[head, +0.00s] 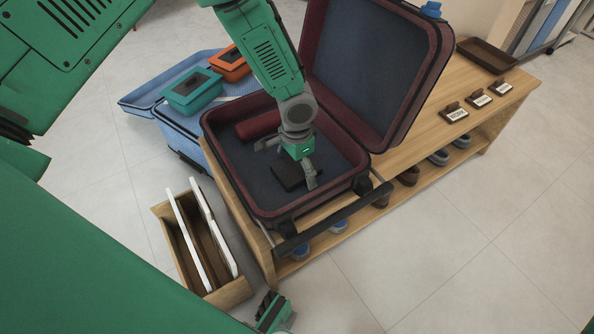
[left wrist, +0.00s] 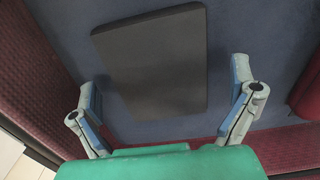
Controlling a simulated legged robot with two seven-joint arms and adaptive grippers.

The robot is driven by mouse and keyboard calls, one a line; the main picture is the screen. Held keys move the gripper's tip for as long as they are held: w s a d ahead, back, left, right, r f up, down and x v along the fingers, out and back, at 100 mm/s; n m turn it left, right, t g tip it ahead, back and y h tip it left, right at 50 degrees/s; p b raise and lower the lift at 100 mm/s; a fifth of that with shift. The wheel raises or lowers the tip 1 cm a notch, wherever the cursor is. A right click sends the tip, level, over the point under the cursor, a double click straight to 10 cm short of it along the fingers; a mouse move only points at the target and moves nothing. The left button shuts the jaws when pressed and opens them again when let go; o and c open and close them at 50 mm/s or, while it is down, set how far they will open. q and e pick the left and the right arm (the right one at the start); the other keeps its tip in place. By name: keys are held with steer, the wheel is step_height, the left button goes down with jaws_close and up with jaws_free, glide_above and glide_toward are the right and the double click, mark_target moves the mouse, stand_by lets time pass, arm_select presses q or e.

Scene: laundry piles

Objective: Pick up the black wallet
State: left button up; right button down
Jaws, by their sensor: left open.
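The black wallet (head: 287,177) lies flat on the dark blue lining inside the open maroon suitcase (head: 228,160). In the left wrist view the wallet (left wrist: 150,58) is a dark, flat, four-sided piece. My left gripper (head: 288,164) is open above the wallet, its fingers spread to either side and partly covering it in the head view. In the left wrist view the left gripper's fingers (left wrist: 165,105) stand apart with the wallet's near part between them. I cannot see contact.
A dark red roll (head: 257,125) lies beside my gripper in the suitcase. The suitcase's raised lid (head: 372,60) stands close behind. The suitcase rests on a wooden bench (head: 455,90). A blue case (head: 180,125) with teal (head: 192,92) and orange (head: 229,66) boxes stands left.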

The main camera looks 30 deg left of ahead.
arm_select(q)
steer(key=shift+a, duration=0.1)
steer(key=c, duration=1.3)
